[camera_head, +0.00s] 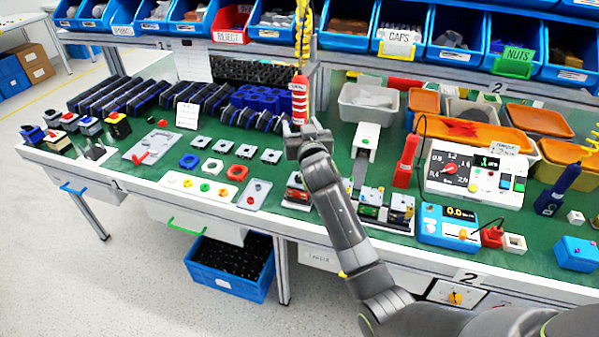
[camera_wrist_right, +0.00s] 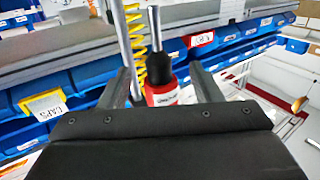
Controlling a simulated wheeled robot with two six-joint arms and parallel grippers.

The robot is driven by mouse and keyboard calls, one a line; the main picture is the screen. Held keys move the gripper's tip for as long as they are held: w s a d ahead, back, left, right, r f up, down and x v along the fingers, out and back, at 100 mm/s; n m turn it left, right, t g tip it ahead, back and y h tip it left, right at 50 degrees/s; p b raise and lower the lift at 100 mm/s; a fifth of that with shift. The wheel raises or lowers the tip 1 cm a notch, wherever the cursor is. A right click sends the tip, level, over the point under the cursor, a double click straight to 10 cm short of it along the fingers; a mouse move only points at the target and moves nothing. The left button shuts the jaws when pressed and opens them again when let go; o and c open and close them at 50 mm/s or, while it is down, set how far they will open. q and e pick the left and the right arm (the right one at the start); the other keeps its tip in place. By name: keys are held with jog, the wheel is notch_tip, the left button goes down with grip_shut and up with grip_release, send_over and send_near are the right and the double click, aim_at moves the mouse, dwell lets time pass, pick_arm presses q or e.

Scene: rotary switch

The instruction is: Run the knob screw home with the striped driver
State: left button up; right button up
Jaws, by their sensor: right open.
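The striped driver (camera_head: 299,100), red with white bands, hangs upright from a yellow coiled cord above the bench. In the right wrist view its red body (camera_wrist_right: 162,94) with a black collar and grey end shows between my two fingers. My right gripper (camera_head: 303,128) is open at the driver's lower part, and I cannot tell whether a finger touches it. In the right wrist view the open fingers (camera_wrist_right: 163,88) stand on either side of the driver. I cannot make out the knob screw; a small switch assembly (camera_head: 297,190) sits at the bench's front edge, partly beside my arm. My left gripper is not in view.
The green bench (camera_head: 130,172) holds black and blue racks (camera_head: 215,100) at the back left. Blue bins (camera_head: 275,20) line the shelf above. A torque meter box (camera_head: 475,172), a red upright tool (camera_head: 405,160) and a grey tray (camera_head: 368,103) stand to the right.

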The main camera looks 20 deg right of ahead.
jog(key=s+p, duration=0.4)
jog(key=s, duration=0.2)
jog(key=shift+s+a, duration=0.2)
jog(key=shift+s, duration=0.2)
dwell(0.3)
